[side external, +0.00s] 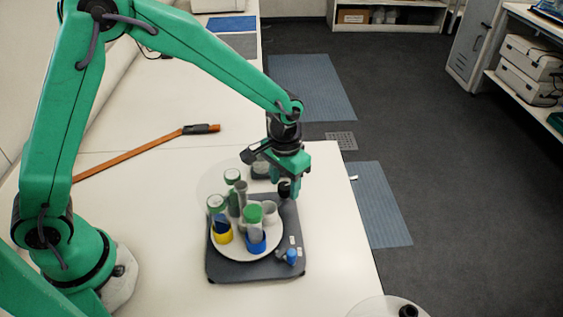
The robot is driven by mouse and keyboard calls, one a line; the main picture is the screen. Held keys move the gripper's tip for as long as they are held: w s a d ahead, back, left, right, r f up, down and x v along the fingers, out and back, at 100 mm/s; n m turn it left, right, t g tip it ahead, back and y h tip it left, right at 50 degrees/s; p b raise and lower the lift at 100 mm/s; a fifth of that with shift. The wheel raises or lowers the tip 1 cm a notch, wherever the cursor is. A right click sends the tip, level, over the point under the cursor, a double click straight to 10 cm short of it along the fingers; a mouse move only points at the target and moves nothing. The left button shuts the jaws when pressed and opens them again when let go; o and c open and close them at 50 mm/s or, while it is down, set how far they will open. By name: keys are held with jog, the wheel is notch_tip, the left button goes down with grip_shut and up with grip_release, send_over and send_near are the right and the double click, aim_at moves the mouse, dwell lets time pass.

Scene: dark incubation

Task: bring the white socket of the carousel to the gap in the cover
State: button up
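The carousel is a round white plate (233,252) on a dark grey base (225,273). It carries several tubes with green caps (254,213). A yellow socket (223,235) is at its front left and a blue socket (257,245) at its front. A pale, whitish socket (270,211) is at its right, apparently empty. A faint see-through cover (212,180) seems to stand over the back left; its gap cannot be made out clearly. My gripper (285,192) points down at the carousel's back right, close to the pale socket. Its finger opening and any contact are hidden.
A blue knob (291,256) stands at the base's front right. An orange bar with a dark end (150,147) lies on the table behind. A round pale item (385,307) is at the bottom right edge. The white table (170,210) is clear left of the base.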

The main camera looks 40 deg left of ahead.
jog(key=c, duration=0.9)
jog(key=shift+o, duration=0.2)
jog(key=shift+m, duration=0.3)
jog(key=shift+m, duration=1.9)
jog(key=shift+r, duration=0.1)
jog(key=o, duration=1)
